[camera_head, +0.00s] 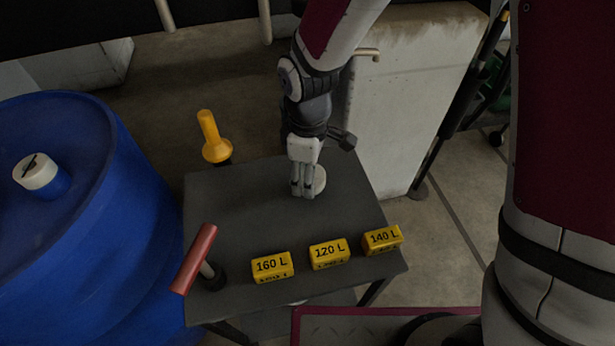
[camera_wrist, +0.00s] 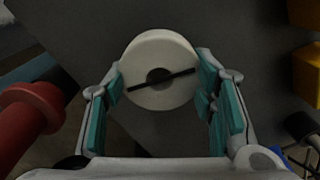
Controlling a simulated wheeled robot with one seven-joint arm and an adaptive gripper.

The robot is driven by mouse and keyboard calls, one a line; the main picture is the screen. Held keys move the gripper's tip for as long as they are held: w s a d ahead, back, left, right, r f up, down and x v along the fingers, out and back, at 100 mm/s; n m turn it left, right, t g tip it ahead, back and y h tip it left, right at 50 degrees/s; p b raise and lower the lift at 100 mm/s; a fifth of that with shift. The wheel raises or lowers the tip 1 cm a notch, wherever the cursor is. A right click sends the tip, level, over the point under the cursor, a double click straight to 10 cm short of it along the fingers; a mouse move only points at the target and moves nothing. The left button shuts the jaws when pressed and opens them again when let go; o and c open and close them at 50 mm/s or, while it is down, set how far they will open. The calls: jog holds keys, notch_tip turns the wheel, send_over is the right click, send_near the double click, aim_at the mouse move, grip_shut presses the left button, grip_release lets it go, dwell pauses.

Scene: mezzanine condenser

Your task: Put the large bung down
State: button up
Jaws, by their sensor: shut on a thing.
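The large bung is a round cream-white disc with a dark slotted centre, seen from above in the wrist view (camera_wrist: 158,50). In the head view its pale edge (camera_head: 320,179) shows beside my fingers, the rest hidden behind them. My gripper (camera_head: 304,190) points down over the grey table (camera_head: 240,215). In the wrist view my gripper's teal-padded fingers (camera_wrist: 160,85) are shut on the bung from both sides. The bung is at or just above the tabletop; I cannot tell whether it touches.
Yellow blocks marked 160 L (camera_head: 272,267), 120 L (camera_head: 329,253) and 140 L (camera_head: 382,239) line the table's front. A blue drum (camera_head: 90,220) with a white-capped fitting (camera_head: 38,172) is further left. The table's middle is clear.

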jog(key=shift+f, duration=0.7)
jog(key=o, duration=1.1)
jog(key=shift+f, duration=0.15)
notch_tip(320, 180, up, 12)
jog(key=shift+r+p, duration=0.2)
jog(key=shift+p, duration=1)
